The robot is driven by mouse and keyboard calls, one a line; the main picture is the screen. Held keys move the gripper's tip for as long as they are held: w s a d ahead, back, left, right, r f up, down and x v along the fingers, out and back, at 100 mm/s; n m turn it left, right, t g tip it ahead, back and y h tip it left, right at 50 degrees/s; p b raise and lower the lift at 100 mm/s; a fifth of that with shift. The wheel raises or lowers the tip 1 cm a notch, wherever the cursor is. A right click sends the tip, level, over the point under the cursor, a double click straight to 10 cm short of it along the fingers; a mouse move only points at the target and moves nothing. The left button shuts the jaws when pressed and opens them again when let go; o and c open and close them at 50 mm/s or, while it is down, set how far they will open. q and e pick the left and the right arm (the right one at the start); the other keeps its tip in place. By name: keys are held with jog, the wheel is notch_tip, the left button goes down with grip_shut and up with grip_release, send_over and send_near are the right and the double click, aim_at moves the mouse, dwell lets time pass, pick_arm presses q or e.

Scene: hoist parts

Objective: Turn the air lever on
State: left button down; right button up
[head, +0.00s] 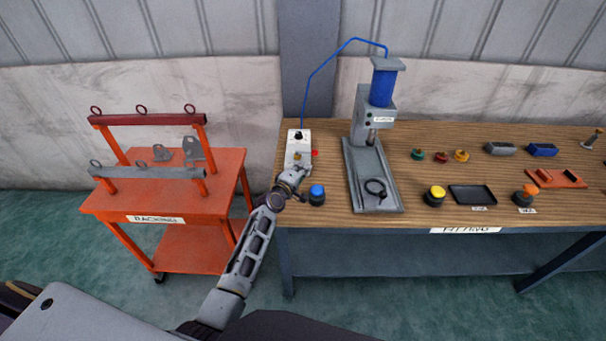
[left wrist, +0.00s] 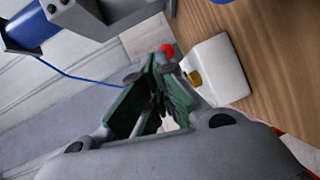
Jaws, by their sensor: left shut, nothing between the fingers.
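The white air box (head: 298,150) stands at the left end of the wooden bench, with a blue hose rising from its back. A red knob (head: 315,153), which looks like the end of the air lever, sticks out at the box's right side. In the left wrist view the red knob (left wrist: 167,49) shows just beyond my fingertips, next to the white box (left wrist: 222,65). My left gripper (head: 298,171) is shut and empty, at the front of the box. I cannot tell whether it touches the lever; the lever's shaft is mostly hidden. My right gripper is not in view.
A grey press (head: 363,160) with a blue cylinder (head: 383,86) stands right of the box. A blue-topped button (head: 317,193) stands close to my left gripper. Small parts and a black tray (head: 473,195) lie farther right. An orange racking cart (head: 165,197) stands left.

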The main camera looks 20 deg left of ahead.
pick_arm(q)
jog(key=shift+s+d+r, duration=0.15)
jog(key=shift+s+d, duration=0.15)
jog(key=shift+s, duration=0.6)
jog(key=shift+s+d+r, duration=0.1)
jog(key=shift+s+d, duration=0.15)
jog(key=shift+s, duration=0.65)
